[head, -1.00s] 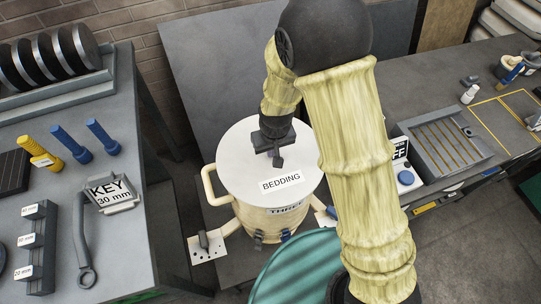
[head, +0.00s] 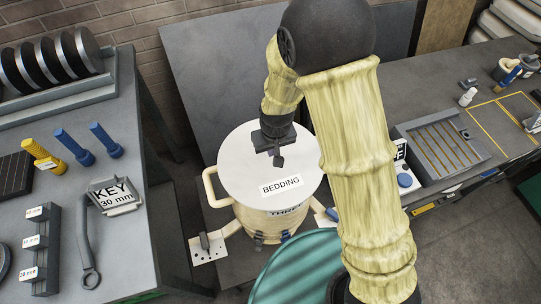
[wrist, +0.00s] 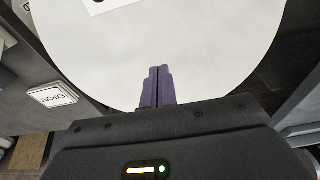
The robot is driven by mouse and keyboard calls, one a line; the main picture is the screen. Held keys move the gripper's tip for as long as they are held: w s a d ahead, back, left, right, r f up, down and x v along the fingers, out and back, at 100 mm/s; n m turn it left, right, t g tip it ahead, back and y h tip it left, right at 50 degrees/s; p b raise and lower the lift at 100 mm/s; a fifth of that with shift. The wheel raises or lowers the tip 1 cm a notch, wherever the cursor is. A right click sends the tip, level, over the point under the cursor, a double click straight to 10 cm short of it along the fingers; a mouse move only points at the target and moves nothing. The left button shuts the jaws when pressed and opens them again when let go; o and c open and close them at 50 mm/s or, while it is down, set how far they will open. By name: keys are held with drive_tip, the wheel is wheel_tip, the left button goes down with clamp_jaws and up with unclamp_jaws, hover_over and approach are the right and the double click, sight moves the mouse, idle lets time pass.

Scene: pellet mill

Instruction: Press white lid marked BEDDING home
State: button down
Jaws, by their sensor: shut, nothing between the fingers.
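The white lid marked BEDDING (head: 240,172) lies on top of the cream drum marked THREE (head: 270,222). The lid looks roughly level in the head view; whether it is fully seated I cannot tell. My gripper (head: 278,162) is shut and empty, pointing down over the far part of the lid, right of its middle. Its tips are at or just above the lid; contact is unclear. In the wrist view my shut fingers (wrist: 158,72) show against the white lid (wrist: 200,45).
A bench with a KEY 30 mm sign (head: 116,197), a wrench (head: 87,250) and blue and yellow tools stands left. A teal round object (head: 295,270) is in front. A grey tray (head: 445,148) is on the right bench. A grey panel stands behind the drum.

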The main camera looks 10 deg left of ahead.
wheel_tip(320, 180, up, 6)
drive_tip(key=p, duration=0.4)
drive_tip(key=shift+r+p, duration=0.25)
drive_tip(key=shift+p, duration=0.1)
idle(0.8)
drive_tip(key=s+d+m+b, duration=0.2)
drive_tip(key=d+b, duration=0.1)
drive_tip(key=d, duration=0.5)
drive_tip(key=s+d+r+m+b, duration=0.1)
drive_tip(key=d+b, duration=0.3)
drive_tip(key=d, duration=0.4)
drive_tip(key=s+d+m+t+h+b, duration=0.1)
drive_tip(key=s+d+m+b, duration=0.2)
drive_tip(key=d, duration=0.6)
drive_tip(key=shift+s+r+b, duration=0.25)
drive_tip(key=shift+r+b, duration=0.1)
